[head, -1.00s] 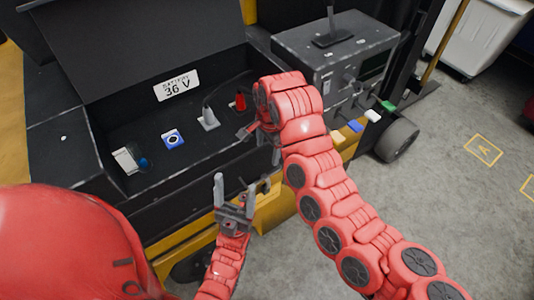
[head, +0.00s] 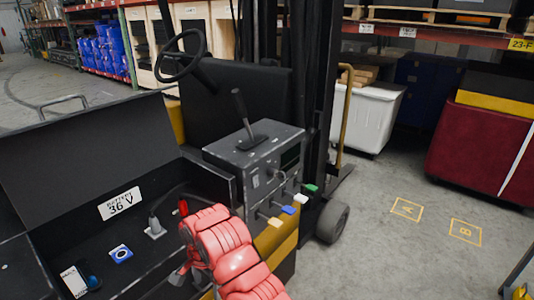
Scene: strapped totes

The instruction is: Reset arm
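My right arm comes up from the bottom edge in the head view, its red segmented links bent over at the forklift's side. My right gripper (head: 181,276) shows only as a small grey part left of the red wrist, by the front rim of the open battery compartment (head: 130,282). The wrist hides most of it, so I cannot tell whether its fingers are open or holding anything. My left arm and gripper are out of view.
In the compartment are a grey plug (head: 155,227), a red part (head: 183,208), a blue button (head: 121,252) and a white-labelled part (head: 73,281). A lever console (head: 255,150) stands to the right. Floor squares A (head: 406,209) and B (head: 466,231) are clear.

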